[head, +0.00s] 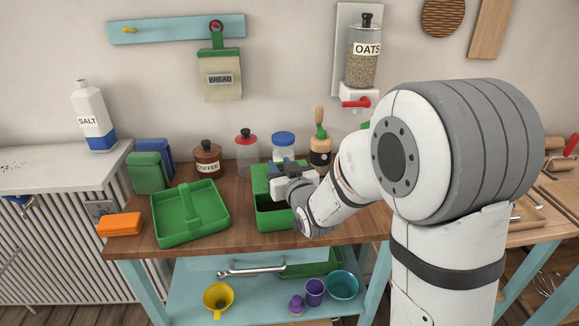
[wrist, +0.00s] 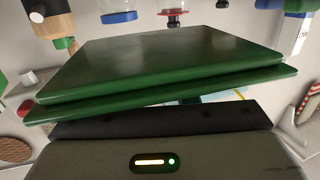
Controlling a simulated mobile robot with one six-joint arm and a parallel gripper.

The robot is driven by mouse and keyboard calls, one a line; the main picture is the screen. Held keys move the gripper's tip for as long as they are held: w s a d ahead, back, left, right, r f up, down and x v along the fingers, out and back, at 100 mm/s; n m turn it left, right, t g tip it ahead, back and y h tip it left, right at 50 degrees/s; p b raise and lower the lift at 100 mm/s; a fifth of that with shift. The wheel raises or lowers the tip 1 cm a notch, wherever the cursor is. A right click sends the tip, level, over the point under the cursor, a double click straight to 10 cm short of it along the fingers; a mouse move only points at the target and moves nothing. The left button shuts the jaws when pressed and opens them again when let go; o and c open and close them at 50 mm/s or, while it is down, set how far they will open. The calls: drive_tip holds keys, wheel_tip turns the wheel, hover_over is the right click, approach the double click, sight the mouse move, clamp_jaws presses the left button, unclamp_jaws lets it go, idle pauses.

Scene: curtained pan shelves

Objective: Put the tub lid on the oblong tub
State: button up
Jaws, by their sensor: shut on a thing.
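The green tub lid (head: 260,181) is held in my gripper (head: 284,169) above the back part of the oblong green tub. In the wrist view the lid (wrist: 165,62) is a broad flat green panel with a rim along its near edge, and it fills the middle. My gripper is shut on it; the fingertips are mostly hidden. The oblong tub (head: 273,221) stands on the wooden counter, its dark inside showing in front of the lid. My wrist hides the tub's right side. I cannot tell whether lid and tub touch.
A green tray with a raised middle bar (head: 190,213) lies left of the tub, with an orange block (head: 120,225) beyond. A coffee jar (head: 207,160), red-lidded jar (head: 247,154), blue-lidded jar (head: 284,147) and wooden-topped bottle (head: 320,150) stand behind. Counter left of the tub is narrow.

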drive_tip(key=shift+f+b, duration=0.1)
drive_tip(key=shift+b, duration=0.45)
drive_tip(key=shift+f+b, duration=0.25)
drive_tip(key=shift+b, duration=0.1)
wheel_tip(320, 180, down, 4)
drive_tip(key=b, duration=0.4)
drive_tip(key=shift+b, duration=0.4)
drive_tip(key=shift+f+b, duration=0.65)
drive_tip(key=shift+b, duration=0.3)
drive_tip(key=o, duration=1.1)
drive_tip(key=shift+o, duration=0.2)
drive_tip(key=v, duration=0.7)
drive_tip(key=shift+s+d+b, duration=0.2)
drive_tip(key=shift+s+b, duration=0.1)
drive_tip(key=shift+s, duration=0.05)
